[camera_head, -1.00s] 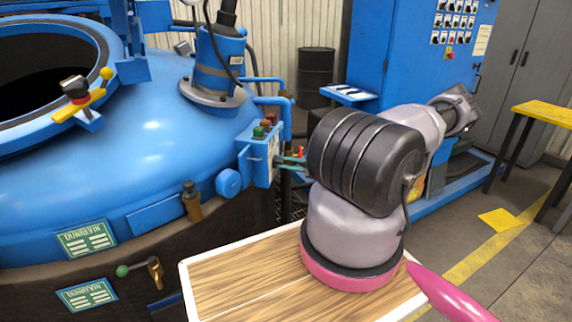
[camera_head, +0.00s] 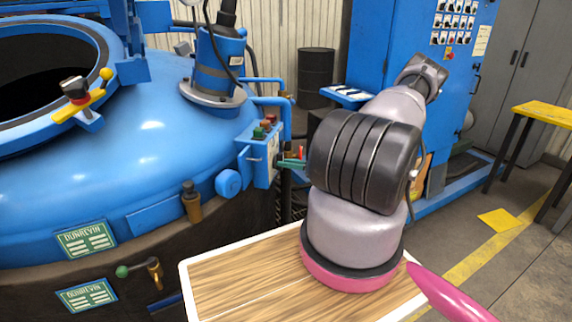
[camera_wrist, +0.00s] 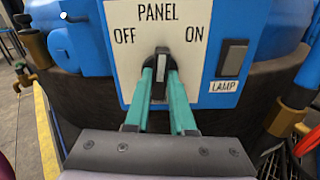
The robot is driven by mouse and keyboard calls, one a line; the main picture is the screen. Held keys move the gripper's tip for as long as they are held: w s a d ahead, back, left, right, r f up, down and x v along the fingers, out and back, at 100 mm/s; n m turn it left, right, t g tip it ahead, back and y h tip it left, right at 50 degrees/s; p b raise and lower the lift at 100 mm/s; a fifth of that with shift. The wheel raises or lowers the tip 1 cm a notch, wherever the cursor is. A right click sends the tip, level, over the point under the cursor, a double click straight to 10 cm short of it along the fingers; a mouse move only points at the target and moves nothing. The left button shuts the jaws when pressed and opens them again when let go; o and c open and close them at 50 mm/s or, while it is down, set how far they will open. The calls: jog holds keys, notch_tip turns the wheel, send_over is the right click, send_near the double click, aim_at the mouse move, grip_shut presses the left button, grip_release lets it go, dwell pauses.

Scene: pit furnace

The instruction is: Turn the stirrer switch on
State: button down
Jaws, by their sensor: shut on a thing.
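My gripper (camera_wrist: 162,80) has its green fingers shut on a black rotary knob (camera_wrist: 162,62) with a white pointer mark. The knob sits on a white plate (camera_wrist: 127,50) reading "PANEL", with "OFF" at left and "ON" at right. The pointer stands about upright, between the two words. I can read no stirrer label in either view. In the head view my gripper (camera_head: 291,163) reaches left to the blue control box (camera_head: 262,163) on the furnace's side. The knob is hidden there.
Right of the knob is a dark rocker switch (camera_wrist: 233,56) above a "LAMP" label (camera_wrist: 224,87). Green and red buttons (camera_head: 264,127) top the control box. Blue pipes (camera_head: 268,82) rise close behind it. A tall blue cabinet (camera_head: 402,50) stands behind my arm.

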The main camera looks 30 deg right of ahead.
jog(key=shift+d+m, duration=0.15)
jog(key=shift+m, duration=3.55)
jog(key=c, duration=0.8)
grip_release()
jog(key=shift+o, duration=0.2)
jog(key=v, duration=1)
jog(key=shift+s+d, duration=0.2)
jog(key=shift+d, duration=0.1)
